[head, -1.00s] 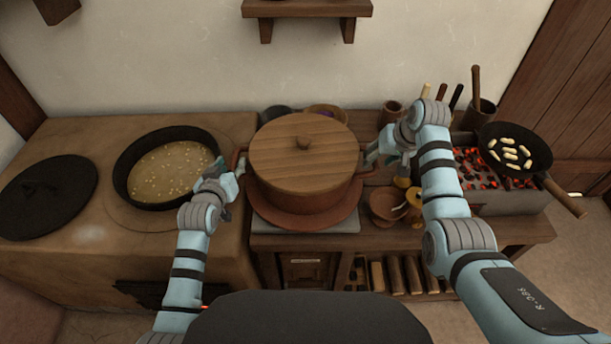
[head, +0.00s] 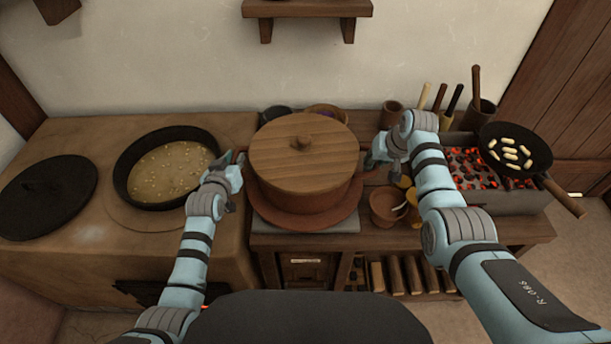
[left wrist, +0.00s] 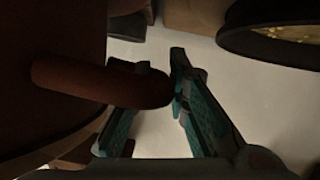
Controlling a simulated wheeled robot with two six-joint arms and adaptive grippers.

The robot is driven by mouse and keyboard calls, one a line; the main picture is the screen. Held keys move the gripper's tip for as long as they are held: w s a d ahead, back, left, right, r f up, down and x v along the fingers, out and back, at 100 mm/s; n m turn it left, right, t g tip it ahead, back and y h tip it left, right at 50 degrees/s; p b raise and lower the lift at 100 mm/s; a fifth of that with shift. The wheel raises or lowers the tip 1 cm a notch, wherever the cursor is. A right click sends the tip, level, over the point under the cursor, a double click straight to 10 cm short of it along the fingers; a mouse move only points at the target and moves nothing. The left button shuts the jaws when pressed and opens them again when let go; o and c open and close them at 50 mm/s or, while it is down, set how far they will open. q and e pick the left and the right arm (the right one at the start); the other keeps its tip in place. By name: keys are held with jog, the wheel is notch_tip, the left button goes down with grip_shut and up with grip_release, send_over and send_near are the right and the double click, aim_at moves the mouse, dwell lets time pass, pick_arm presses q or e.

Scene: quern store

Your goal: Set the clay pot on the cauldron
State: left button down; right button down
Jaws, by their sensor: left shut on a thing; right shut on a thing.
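The clay pot (head: 305,192) is reddish brown with a round wooden lid (head: 303,150) on top. It sits upright on a wide clay dish (head: 340,217). My left gripper (head: 235,166) is shut on the pot's left handle, which also shows between the fingers as a handle (left wrist: 95,83) in the left wrist view. My right gripper (head: 374,157) is shut at the pot's right side, on its right handle, which the fingers mostly hide. The black cauldron (head: 124,190), with pale broth in it, stands uncovered in the stove to the left.
A black lid (head: 45,196) lies on the stove (head: 75,260) left of the cauldron. Further right are glowing coals (head: 468,163) and a frying pan (head: 516,148). A shelf (head: 306,8) hangs above.

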jog(key=shift+d, duration=0.1)
